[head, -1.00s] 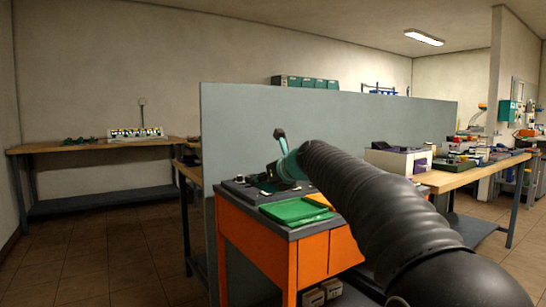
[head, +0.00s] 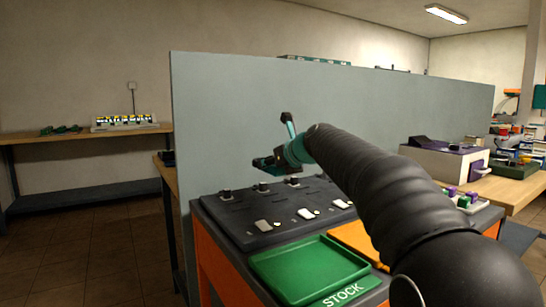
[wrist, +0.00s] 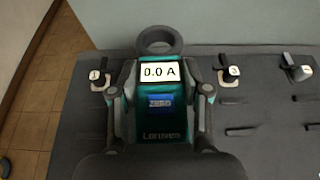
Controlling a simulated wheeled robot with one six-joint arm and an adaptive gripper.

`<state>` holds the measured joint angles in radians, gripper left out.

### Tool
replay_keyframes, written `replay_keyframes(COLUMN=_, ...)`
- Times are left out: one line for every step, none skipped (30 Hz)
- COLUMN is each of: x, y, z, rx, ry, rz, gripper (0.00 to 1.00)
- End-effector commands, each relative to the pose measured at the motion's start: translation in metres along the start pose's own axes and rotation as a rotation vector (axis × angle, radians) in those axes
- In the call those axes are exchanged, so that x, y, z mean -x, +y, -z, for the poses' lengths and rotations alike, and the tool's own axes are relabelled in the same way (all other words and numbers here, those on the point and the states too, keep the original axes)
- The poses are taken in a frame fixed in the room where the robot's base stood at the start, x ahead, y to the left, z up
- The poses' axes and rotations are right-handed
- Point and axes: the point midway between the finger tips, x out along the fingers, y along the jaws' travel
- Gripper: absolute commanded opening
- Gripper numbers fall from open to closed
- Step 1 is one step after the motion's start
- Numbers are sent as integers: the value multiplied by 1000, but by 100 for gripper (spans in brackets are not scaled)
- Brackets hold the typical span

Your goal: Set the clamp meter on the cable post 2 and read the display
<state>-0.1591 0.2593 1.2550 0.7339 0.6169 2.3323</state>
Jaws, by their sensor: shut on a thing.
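My gripper (wrist: 158,95) is shut on the clamp meter (wrist: 150,125), a teal and black body with a blue button. Its lit display (wrist: 159,72) reads 0.0 A. Its dark ring jaw (wrist: 158,33) points away from me and looks closed. In the wrist view, post 1 (wrist: 98,80) shows left of the meter, and post 3 (wrist: 229,75) and post 4 (wrist: 297,70) to its right. Post 2 is hidden there by the meter. In the head view my gripper (head: 268,162) holds the meter above the back row of posts, apart from post 2 (head: 262,187).
The dark board (head: 240,215) carries the posts and several pale labels. In front lie a green STOCK tray (head: 310,268) and an orange tray (head: 358,238). A grey partition (head: 380,120) stands behind the orange bench. Small purple and green items (head: 462,198) sit at the right.

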Motion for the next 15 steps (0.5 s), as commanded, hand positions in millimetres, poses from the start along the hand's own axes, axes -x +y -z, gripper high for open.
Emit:
replay_keyframes(x=1, y=0, z=-1, rx=0, ry=-2, rz=1, gripper=0)
replay_keyframes(x=1, y=0, z=-1, rx=0, ry=-2, rz=1, gripper=0)
replay_keyframes(x=1, y=0, z=0, rx=0, ry=-2, rz=1, gripper=0)
replay_keyframes(x=0, y=0, z=1, rx=0, ry=-2, rz=1, gripper=0)
replay_keyframes(x=0, y=0, z=2, rx=0, ry=-2, rz=1, gripper=0)
replay_keyframes(x=-1, y=0, z=3, rx=0, ry=-2, rz=1, gripper=0)
replay_keyframes(x=-1, y=0, z=4, rx=0, ry=-2, rz=1, gripper=0)
replay_keyframes(x=-2, y=0, z=6, rx=0, ry=-1, rz=1, gripper=0)
replay_keyframes(x=-3, y=0, z=8, rx=0, ry=-1, rz=0, gripper=0)
replay_keyframes(x=-4, y=0, z=10, rx=1, ry=-1, rz=0, gripper=0)
replay_keyframes(x=-5, y=0, z=13, rx=1, ry=0, rz=0, gripper=0)
replay_keyframes(x=-6, y=0, z=16, rx=1, ry=0, rz=0, gripper=0)
replay_keyframes(x=-7, y=0, z=18, rx=0, ry=0, rz=0, gripper=0)
replay_keyframes(x=-8, y=0, z=21, rx=0, ry=0, rz=0, gripper=0)
replay_keyframes(x=-10, y=1, z=24, rx=0, ry=-1, rz=0, gripper=0)
